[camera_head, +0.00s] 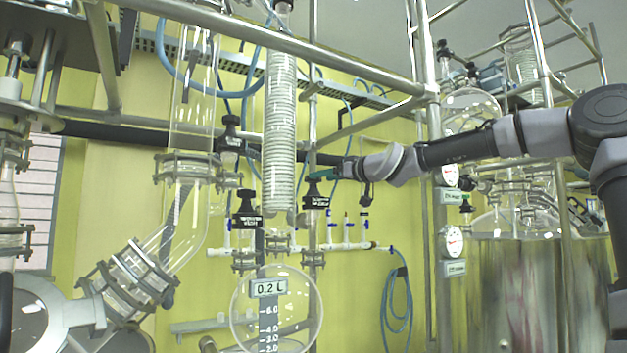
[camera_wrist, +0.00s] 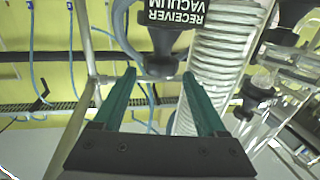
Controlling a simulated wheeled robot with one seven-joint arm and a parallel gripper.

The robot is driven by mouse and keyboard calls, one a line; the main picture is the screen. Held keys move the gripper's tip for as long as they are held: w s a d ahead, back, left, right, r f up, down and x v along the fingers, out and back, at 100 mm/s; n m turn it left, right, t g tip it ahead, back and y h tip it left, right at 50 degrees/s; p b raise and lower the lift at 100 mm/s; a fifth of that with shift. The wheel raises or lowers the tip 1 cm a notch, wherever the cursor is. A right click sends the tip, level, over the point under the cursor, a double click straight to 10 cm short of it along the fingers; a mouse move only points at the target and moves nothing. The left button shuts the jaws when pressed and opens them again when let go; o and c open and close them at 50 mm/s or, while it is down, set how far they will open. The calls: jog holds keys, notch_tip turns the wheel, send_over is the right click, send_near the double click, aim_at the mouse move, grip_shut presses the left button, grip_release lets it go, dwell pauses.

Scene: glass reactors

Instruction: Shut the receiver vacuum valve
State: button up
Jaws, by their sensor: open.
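The receiver vacuum valve (camera_wrist: 163,38) has a black knob with a white-lettered label that reads upside down in the wrist view. It is at the top centre of that view, just beyond and between the fingertips. In the head view it appears to be the black-capped valve (camera_head: 316,197) right of the coiled condenser. My gripper (camera_wrist: 160,76) has green fingers, spread open and empty. In the head view my gripper (camera_head: 318,177) reaches in from the right, at the knob's top; whether it touches cannot be told.
The coiled glass condenser (camera_head: 279,130) stands close beside the valve. Another black valve (camera_head: 247,205) sits left of it, above the round 0.2 L receiver flask (camera_head: 277,318). Metal frame tubes (camera_head: 312,110) run close by. A steel vessel (camera_head: 520,290) stands at right.

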jog(key=shift+x, duration=2.7)
jog(key=c, duration=1.1)
jog(key=shift+s, duration=0.1)
jog(key=shift+s+a+r+m+t+h, duration=0.1)
jog(key=shift+a+m+t+h, duration=0.05)
jog(key=shift+m+t+h, duration=0.85)
jog(key=shift+s+a+m+t+h, duration=0.1)
jog(key=shift+m+t+h, duration=0.6)
jog(key=shift+h, duration=0.6)
jog(key=shift+w+d+m+t+h, duration=0.15)
jog(key=shift+m+t+h, duration=0.55)
jog(key=shift+m+h, duration=0.95)
jog(key=shift+m+t+h, duration=0.3)
jog(key=shift+m+h, duration=0.35)
jog(key=shift+h, duration=1)
jog(key=shift+m+h, duration=1.2)
jog(key=shift+h, duration=0.6)
jog(key=shift+d+h, duration=0.1)
jog(key=shift+h, duration=0.3)
